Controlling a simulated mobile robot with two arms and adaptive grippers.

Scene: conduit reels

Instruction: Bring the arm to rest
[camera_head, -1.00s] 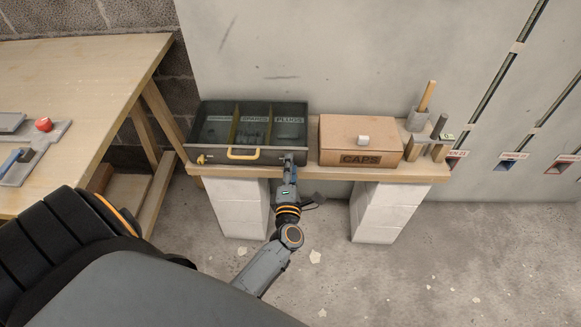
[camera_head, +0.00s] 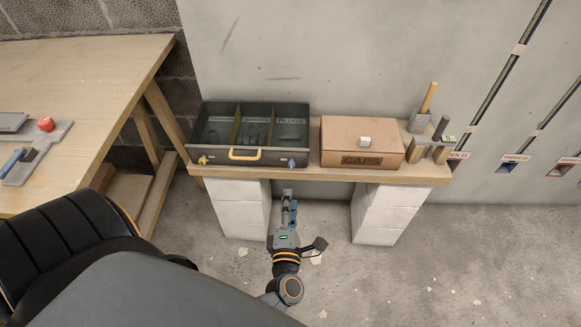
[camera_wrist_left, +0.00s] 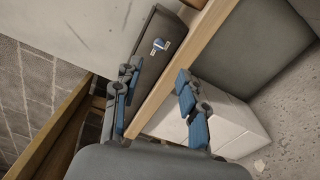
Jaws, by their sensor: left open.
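My left gripper (camera_head: 288,203) is in front of and below the edge of the shelf board (camera_head: 300,172), clear of it in the head view. In the left wrist view the gripper (camera_wrist_left: 158,97) shows its blue-padded fingers spread apart with nothing between them. A side of the toolbox (camera_wrist_left: 150,75) with a blue-and-silver latch (camera_wrist_left: 159,45) shows in the left wrist view. My right gripper is not in view.
A cardboard box marked CAPS (camera_head: 350,140) stands right of the toolbox. A holder with tools (camera_head: 419,122) is at the board's right end. White block pillars (camera_head: 385,211) support the board. A wooden workbench (camera_head: 90,75) is at left. The floor in front is open.

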